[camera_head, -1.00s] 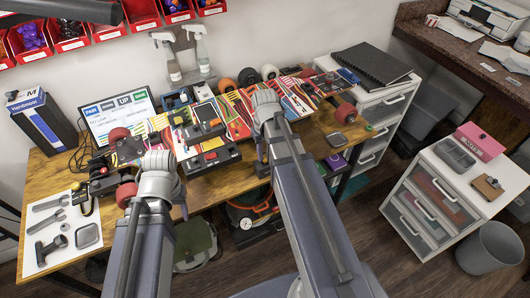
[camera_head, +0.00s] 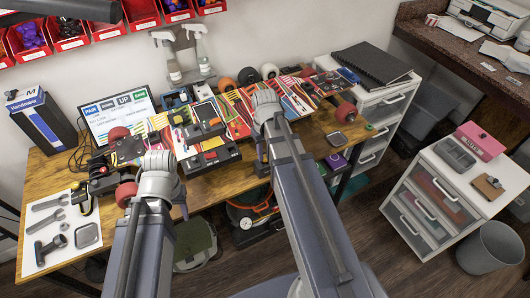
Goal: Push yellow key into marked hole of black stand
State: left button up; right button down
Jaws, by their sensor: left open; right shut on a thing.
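A black stand (camera_head: 213,159) with a red part on top sits at the front edge of the wooden table, between my two arms. A small yellow piece (camera_head: 178,119) shows on a dark item behind it; I cannot tell whether it is the key. The marked hole cannot be made out. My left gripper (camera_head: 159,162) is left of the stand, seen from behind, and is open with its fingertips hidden. My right gripper (camera_head: 266,101) is over the colorful boards, right of the stand. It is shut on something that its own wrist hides.
Colorful skateboard decks (camera_head: 297,103) with wheels cover much of the table. Tools lie on a white mat (camera_head: 37,256) at the left, and a monitor (camera_head: 118,114) stands behind. A white drawer cabinet (camera_head: 373,100) adjoins the table's right end.

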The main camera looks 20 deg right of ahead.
jog(key=shift+f+b, duration=0.45)
jog(key=shift+f, duration=0.05)
dwell(0.5)
jog(key=c, duration=0.6)
grip_release()
jog(key=shift+o, duration=0.5)
jog(key=shift+o, duration=1.1)
jog(key=shift+r+p, duration=0.3)
jog(key=shift+r, duration=0.05)
jog(key=shift+r+p, duration=1.2)
jog(key=shift+r, duration=0.1)
